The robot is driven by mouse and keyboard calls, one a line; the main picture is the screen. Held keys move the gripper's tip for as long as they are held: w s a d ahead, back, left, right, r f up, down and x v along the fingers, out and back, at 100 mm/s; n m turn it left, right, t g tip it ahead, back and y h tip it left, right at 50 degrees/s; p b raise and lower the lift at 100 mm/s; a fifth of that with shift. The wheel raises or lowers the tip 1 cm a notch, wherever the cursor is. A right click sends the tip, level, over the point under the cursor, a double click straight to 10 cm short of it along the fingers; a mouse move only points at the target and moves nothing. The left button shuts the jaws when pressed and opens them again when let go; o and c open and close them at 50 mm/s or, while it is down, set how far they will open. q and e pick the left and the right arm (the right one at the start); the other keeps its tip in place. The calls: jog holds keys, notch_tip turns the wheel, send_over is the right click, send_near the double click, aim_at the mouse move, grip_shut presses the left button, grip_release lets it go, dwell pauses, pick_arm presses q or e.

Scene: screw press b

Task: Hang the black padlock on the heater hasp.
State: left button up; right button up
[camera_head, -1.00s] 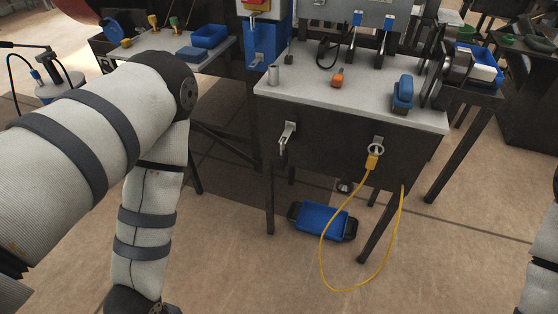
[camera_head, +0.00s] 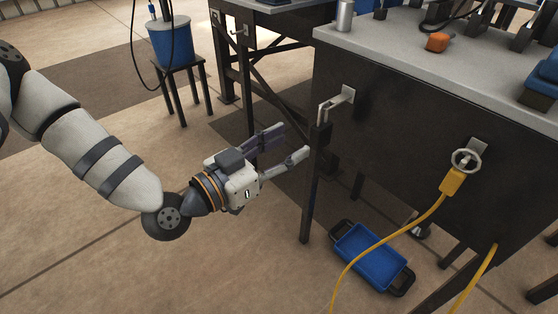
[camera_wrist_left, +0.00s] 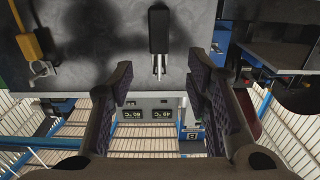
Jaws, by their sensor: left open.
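A black padlock-like body (camera_wrist_left: 158,32) with a silver shackle shows in the left wrist view, against the dark front panel. That view appears upside down. In the head view, a silver bracket (camera_head: 340,100) stands out from the left of this panel; the dark body there blends into the panel. My left gripper (camera_head: 291,143) is open and empty, left of the panel and below bracket height. In the left wrist view its two fingers (camera_wrist_left: 157,85) are spread, with the black body ahead between their lines, apart from them. I cannot make out the heater hasp. My right gripper is out of view.
The grey tabletop (camera_head: 400,40) holds an orange block (camera_head: 437,42) and a metal cylinder (camera_head: 345,15). A blue tray (camera_head: 368,258) lies on the floor. A blue bucket (camera_head: 170,40) stands on a stool.

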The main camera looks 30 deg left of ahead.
aim_at(314, 131)
pick_arm(q)
jog(key=b+x, duration=0.1)
jog(key=x, duration=0.8)
jog(key=shift+f+b, duration=0.2)
jog(key=shift+b, duration=0.2)
jog(key=shift+w+d+r, duration=0.1)
jog(key=shift+w+d, duration=0.1)
jog(key=shift+w, duration=0.2)
jog(key=c, duration=1)
grip_shut()
